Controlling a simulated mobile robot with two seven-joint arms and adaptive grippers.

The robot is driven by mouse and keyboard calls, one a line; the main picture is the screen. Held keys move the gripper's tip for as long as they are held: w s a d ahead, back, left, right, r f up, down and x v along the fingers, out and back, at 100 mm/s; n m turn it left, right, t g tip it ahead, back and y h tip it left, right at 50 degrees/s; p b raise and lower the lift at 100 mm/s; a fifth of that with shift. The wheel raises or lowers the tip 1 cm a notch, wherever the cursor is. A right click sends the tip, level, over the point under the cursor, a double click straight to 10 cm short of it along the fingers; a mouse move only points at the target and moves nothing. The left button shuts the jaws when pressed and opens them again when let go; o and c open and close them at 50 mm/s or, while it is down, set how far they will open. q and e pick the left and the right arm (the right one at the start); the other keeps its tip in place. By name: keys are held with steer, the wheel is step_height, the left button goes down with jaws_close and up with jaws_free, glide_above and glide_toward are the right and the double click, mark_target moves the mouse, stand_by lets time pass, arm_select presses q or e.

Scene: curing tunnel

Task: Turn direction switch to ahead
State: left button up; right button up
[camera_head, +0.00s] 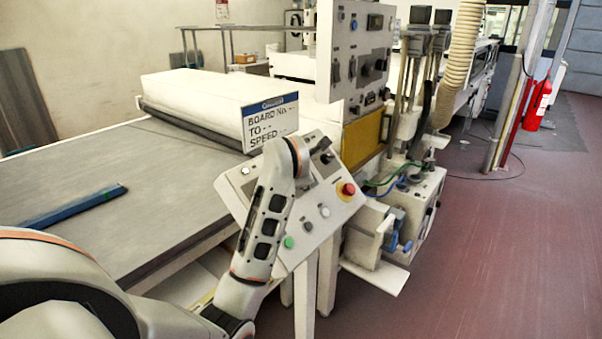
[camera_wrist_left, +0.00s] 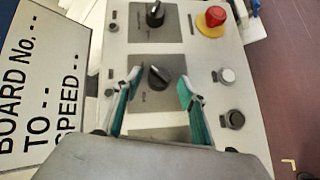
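A tilted grey control panel (camera_head: 236,187) stands at the end of the conveyor; it fills much of the left wrist view (camera_wrist_left: 219,55). There, two black rotary switches on grey plates show: an upper switch (camera_wrist_left: 155,14) and a lower switch (camera_wrist_left: 158,77). Their labels are too small to read, so I cannot tell which is the direction switch. My left gripper (camera_wrist_left: 160,84) is open, its teal-padded fingers on either side of the lower switch with gaps visible. Contact is not visible. My right gripper is out of view.
A red emergency stop (camera_head: 347,189) sits beside the switches, with several push buttons around, including a green one (camera_head: 289,242). A sign (camera_head: 270,121) stands behind the panel. A blue bar (camera_head: 75,206) lies on the conveyor (camera_head: 130,165). Open floor is right.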

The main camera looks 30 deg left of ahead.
arm_select(q)
steer(key=v, duration=1.2)
steer(key=shift+a, duration=0.1)
stand_by(0.5)
